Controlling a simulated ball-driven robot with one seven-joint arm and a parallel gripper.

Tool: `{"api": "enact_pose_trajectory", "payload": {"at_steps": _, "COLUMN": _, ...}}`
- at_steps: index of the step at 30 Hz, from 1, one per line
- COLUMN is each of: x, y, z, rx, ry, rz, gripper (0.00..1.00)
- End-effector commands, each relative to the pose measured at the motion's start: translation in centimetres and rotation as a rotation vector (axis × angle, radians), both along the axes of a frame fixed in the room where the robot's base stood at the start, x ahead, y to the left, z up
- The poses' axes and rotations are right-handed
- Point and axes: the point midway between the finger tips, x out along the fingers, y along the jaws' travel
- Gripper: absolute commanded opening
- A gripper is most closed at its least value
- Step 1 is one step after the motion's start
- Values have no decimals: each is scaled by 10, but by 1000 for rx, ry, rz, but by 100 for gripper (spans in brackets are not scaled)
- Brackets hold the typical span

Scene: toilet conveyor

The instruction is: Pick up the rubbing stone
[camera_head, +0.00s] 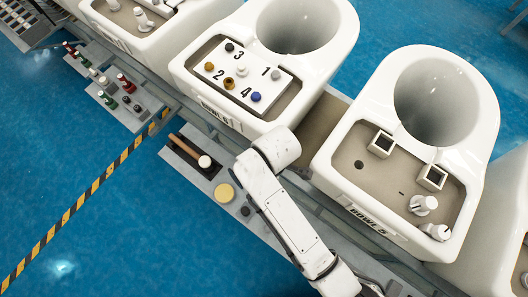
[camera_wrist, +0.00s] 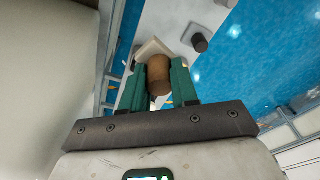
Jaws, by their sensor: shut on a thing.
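In the wrist view my gripper (camera_wrist: 158,82) has its two green fingers shut on a brown cylindrical piece (camera_wrist: 158,66). A pale, flat, square-edged piece (camera_wrist: 153,48) shows just beyond it; I cannot tell whether the two are joined. I cannot tell for certain that what I hold is the rubbing stone. In the head view my gripper is hidden behind my white arm, which bends beside the conveyor rail. No separate rubbing stone can be made out there.
A grey tool ledge below the bowls holds a brown stick (camera_head: 188,146), a white-topped knob (camera_head: 205,161) and a yellow disc (camera_head: 224,193). Bowl 5 (camera_head: 348,205) stands right of my arm. Another bowl (camera_head: 188,78) with a numbered white plate (camera_head: 246,101) stands to the left. Blue floor (camera_head: 110,220) is clear.

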Motion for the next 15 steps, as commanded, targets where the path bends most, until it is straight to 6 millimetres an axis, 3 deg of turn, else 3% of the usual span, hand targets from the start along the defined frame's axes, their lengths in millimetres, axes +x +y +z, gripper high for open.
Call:
{"api": "enact_pose_trajectory", "payload": {"at_steps": 10, "x": 2, "y": 1, "z": 94, "rx": 5, "ry": -5, "rz": 0, "gripper": 0}}
{"api": "enact_pose_trajectory", "payload": {"at_steps": 15, "x": 0, "y": 0, "z": 122, "rx": 0, "ry": 0, "rz": 1, "gripper": 0}}
